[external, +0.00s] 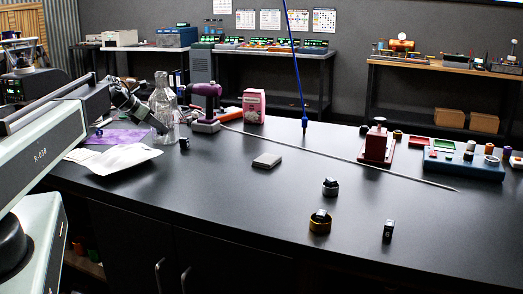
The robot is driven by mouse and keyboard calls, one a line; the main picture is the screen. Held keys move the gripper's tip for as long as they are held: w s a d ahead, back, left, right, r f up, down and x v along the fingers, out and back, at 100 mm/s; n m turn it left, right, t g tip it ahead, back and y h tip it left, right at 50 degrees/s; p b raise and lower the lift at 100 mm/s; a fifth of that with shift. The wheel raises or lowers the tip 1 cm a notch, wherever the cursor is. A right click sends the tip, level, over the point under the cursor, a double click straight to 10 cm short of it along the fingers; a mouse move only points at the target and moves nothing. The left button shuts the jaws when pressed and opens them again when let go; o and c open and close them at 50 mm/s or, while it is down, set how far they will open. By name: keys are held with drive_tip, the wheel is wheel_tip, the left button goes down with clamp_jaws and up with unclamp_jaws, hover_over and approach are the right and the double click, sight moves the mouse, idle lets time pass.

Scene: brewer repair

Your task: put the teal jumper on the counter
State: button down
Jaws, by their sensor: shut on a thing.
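My gripper (158,125) is at the end of my arm at the left, low over the counter (215,200) and in front of or beside a clear glass bottle (163,92). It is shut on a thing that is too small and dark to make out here. I cannot pick out a teal jumper anywhere in the view. The counter is a wide black worktop.
White sheets (115,158) lie left of my gripper, and a small dark block (184,143) stands to its right. A purple drill-like tool (206,105) is behind. A grey box (267,160) lies mid-counter. The front middle is clear.

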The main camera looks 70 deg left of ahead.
drive_tip(key=shift+f+b, duration=2.5)
drive_tip(key=shift+f, duration=0.8)
drive_tip(key=c, duration=1.1)
unclamp_jaws()
drive_tip(key=shift+r, duration=0.1)
drive_tip(key=shift+r, duration=0.1)
drive_tip(key=shift+r+p, duration=0.25)
drive_tip(key=shift+p, duration=0.15)
drive_tip(key=p+v, duration=0.8)
drive_tip(key=v, duration=0.4)
drive_tip(key=shift+s, duration=0.1)
drive_tip(key=shift+a+f, duration=0.1)
drive_tip(key=shift+f, duration=0.1)
